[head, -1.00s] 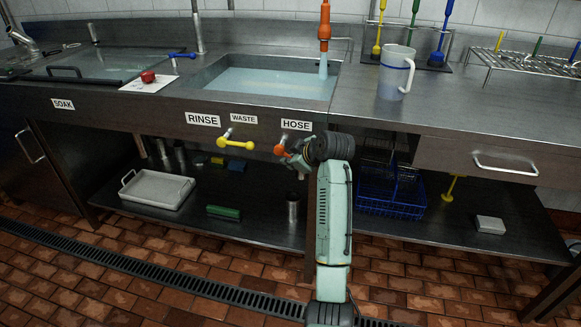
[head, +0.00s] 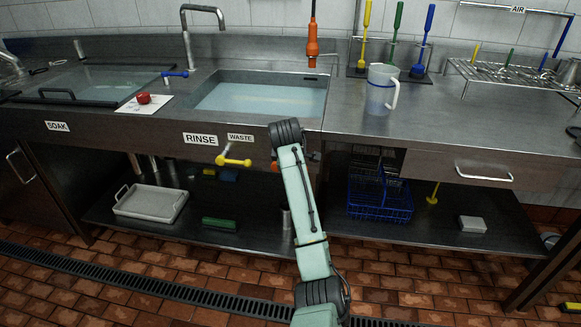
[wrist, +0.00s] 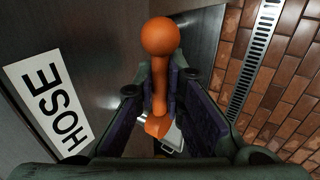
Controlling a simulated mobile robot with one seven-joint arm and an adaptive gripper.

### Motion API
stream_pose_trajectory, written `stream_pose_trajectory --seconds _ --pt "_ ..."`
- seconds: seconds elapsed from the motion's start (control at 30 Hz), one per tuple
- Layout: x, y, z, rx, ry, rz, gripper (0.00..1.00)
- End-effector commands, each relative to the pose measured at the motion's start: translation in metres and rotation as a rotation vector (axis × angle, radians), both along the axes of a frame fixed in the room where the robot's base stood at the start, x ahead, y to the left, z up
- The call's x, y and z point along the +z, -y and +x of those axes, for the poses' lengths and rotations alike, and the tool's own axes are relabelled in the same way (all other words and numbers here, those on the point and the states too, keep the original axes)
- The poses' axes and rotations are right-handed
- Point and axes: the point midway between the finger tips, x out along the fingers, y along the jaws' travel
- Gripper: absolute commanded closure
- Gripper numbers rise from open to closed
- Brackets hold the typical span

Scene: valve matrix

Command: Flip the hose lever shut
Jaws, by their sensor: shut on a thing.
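The orange hose lever (wrist: 159,37), with its round knob, stands between the fingers of my gripper (wrist: 160,88) in the wrist view. The fingers are shut on it. The HOSE label (wrist: 50,105) is beside it on the left.
The yellow lever (head: 233,160) under the RINSE and WASTE labels is close on the left. The basin (head: 262,97) holds water. A pitcher (head: 381,88) stands on the counter. A blue rack (head: 380,195) is on the lower shelf.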

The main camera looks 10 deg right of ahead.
Motion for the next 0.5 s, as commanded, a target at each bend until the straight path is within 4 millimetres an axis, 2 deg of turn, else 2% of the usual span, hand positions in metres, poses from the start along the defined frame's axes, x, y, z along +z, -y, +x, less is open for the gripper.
stream_pose_trajectory --seconds 0.47,0.5 --pt "0.0008 0.0004 0.0002 0.001 -0.004 -0.017 1.0" --pt "0.0009 0.0004 0.0002 0.001 -0.004 -0.017 0.89"
